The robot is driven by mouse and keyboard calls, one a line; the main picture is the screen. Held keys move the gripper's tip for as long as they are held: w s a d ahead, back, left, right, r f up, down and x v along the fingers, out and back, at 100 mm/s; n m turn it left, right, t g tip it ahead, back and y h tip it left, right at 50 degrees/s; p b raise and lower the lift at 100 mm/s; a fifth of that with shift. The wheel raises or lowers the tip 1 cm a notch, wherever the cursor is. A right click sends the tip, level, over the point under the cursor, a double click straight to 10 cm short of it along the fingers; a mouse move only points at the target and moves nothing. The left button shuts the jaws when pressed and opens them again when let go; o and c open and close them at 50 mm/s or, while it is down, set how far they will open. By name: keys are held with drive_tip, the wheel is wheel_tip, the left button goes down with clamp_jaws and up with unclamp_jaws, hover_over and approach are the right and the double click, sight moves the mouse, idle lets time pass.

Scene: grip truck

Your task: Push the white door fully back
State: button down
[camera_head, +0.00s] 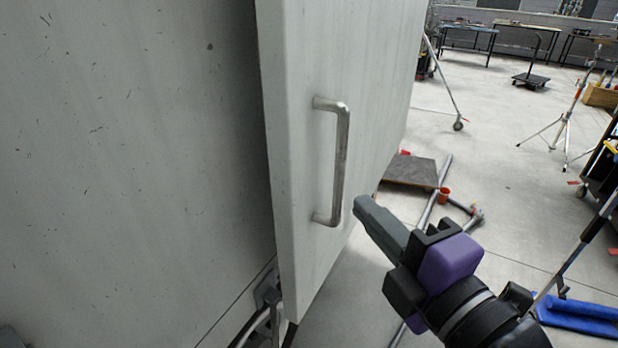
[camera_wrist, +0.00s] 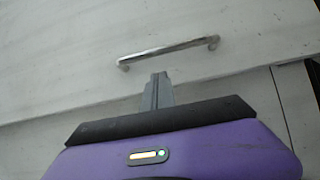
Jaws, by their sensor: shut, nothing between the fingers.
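The white door (camera_head: 300,150) stands ajar in the head view, its near edge apart from the large white panel on the left. A metal bar handle (camera_head: 341,165) is fixed upright on the door's face. The handle also shows in the wrist view (camera_wrist: 170,50), lying across the picture on the pale door surface (camera_wrist: 60,55). My gripper (camera_head: 362,204) is shut and empty, just right of the handle's lower end in the head view. In the wrist view its fingertips (camera_wrist: 159,76) point at the door just below the handle. I cannot tell whether they touch the door.
A large white panel (camera_head: 120,150) fills the left. A dark board (camera_head: 410,170) and metal poles lie on the floor behind my gripper. A tripod stand (camera_head: 566,115) and a blue object (camera_head: 580,318) are at the right. Open concrete floor (camera_head: 490,140) lies between them.

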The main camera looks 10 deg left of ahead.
drive_tip(key=p, duration=0.3)
approach(316, 156)
drive_tip(key=x, duration=0.4)
drive_tip(key=shift+a+r, duration=0.1)
